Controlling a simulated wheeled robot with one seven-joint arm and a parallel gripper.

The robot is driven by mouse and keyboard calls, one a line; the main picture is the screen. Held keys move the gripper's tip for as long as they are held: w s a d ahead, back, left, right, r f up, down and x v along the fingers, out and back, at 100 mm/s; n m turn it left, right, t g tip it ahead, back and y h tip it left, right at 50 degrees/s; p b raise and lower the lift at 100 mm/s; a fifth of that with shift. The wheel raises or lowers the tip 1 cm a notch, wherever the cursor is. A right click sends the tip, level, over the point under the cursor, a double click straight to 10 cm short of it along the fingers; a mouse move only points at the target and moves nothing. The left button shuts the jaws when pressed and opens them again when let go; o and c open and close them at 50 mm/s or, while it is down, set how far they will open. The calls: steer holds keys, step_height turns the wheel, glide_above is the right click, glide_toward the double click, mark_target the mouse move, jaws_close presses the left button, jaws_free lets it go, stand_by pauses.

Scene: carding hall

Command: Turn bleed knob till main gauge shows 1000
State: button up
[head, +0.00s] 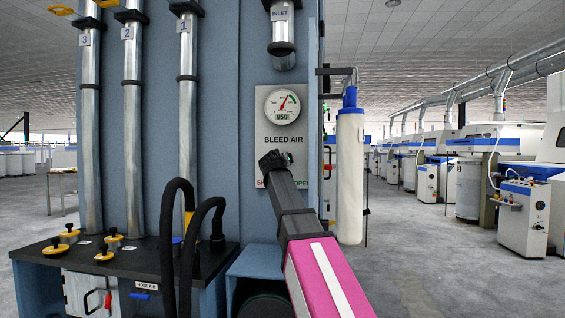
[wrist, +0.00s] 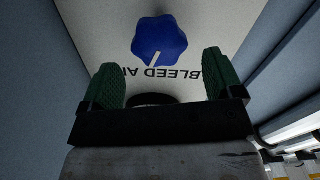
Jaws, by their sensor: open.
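The main gauge (head: 282,103) is a round white dial on the grey BLEED AIR plate (head: 267,150). Its red needle points to the upper right and its readout looks like 950. In the wrist view the blue lobed bleed knob (wrist: 159,40) sits on the plate beside the upside-down lettering. A white pointer line on the knob points down and slightly left, toward the lettering. My gripper (wrist: 160,62) is open, its green fingers on either side of the knob in the picture, with no contact visible. In the head view my gripper (head: 277,160) covers the knob.
Metal pipes numbered 1 (head: 187,110), 2 and 3 run down the blue cabinet. Black hoses (head: 168,240) loop over the dark bench at left. Open floor lies at right.

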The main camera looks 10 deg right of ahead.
steer(key=x, duration=0.6)
steer(key=shift+w, duration=0.4)
steer(key=shift+d, duration=0.1)
steer(key=c, duration=0.9)
